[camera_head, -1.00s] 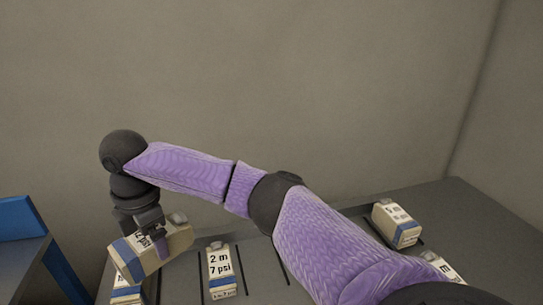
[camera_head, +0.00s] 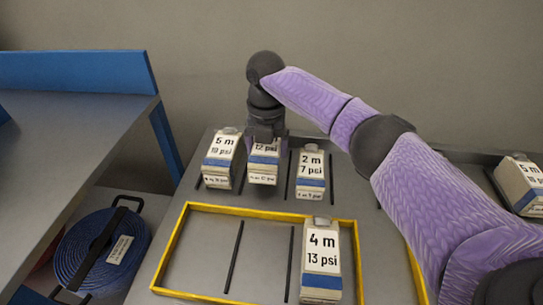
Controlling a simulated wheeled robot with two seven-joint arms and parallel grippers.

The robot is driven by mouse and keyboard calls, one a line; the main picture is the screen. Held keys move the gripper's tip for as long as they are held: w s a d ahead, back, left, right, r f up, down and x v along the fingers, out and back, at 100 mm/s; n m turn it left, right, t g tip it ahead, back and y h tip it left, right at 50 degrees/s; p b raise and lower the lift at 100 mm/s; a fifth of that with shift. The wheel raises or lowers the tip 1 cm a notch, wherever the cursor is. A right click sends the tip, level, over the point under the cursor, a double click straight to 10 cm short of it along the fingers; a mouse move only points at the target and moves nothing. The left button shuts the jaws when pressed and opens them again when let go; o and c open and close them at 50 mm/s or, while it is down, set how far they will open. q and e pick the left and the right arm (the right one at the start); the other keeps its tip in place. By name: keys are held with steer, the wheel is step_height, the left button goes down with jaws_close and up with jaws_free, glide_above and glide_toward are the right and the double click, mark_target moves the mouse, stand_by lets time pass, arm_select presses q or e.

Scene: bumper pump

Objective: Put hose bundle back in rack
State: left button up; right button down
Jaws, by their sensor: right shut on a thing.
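A blue coiled hose bundle (camera_head: 88,262) with a dark strap and a white label lies on a low grey shelf at the lower left. My right gripper (camera_head: 265,141) is far from it, over the back of the grey table. It is shut on a white box (camera_head: 263,165) with a blue band, reading "12 psi"; the gripper hides its top. This box stands nearly upright between the "5 m 19 psi" box (camera_head: 220,160) and the "2 m 7 psi" box (camera_head: 310,175). I cannot tell which structure is the rack. My left gripper is out of view.
A yellow-edged tray (camera_head: 178,245) with black dividers holds a "4 m 13 psi" box (camera_head: 321,265) on its right; its left part is empty. Another box (camera_head: 520,185) stands far right. A grey bench (camera_head: 70,135) with a blue back panel (camera_head: 80,72) is at left.

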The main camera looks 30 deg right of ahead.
step_height(320, 180, down, 3)
steer(key=shift+f+b, duration=0.1)
steer(key=shift+b, duration=0.35)
steer(key=shift+r, duration=0.2)
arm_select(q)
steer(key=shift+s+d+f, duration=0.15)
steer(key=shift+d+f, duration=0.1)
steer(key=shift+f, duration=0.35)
arm_select(e)
steer(key=shift+f, duration=0.1)
steer(key=shift+c, duration=0.3)
jaws_free()
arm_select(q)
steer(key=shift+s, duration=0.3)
arm_select(e)
steer(key=shift+o, duration=0.3)
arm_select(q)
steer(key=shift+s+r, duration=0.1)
arm_select(e)
step_height(320, 180, up, 12)
steer(key=p, duration=0.5)
steer(key=shift+f, duration=0.2)
steer(key=shift+r, duration=0.35)
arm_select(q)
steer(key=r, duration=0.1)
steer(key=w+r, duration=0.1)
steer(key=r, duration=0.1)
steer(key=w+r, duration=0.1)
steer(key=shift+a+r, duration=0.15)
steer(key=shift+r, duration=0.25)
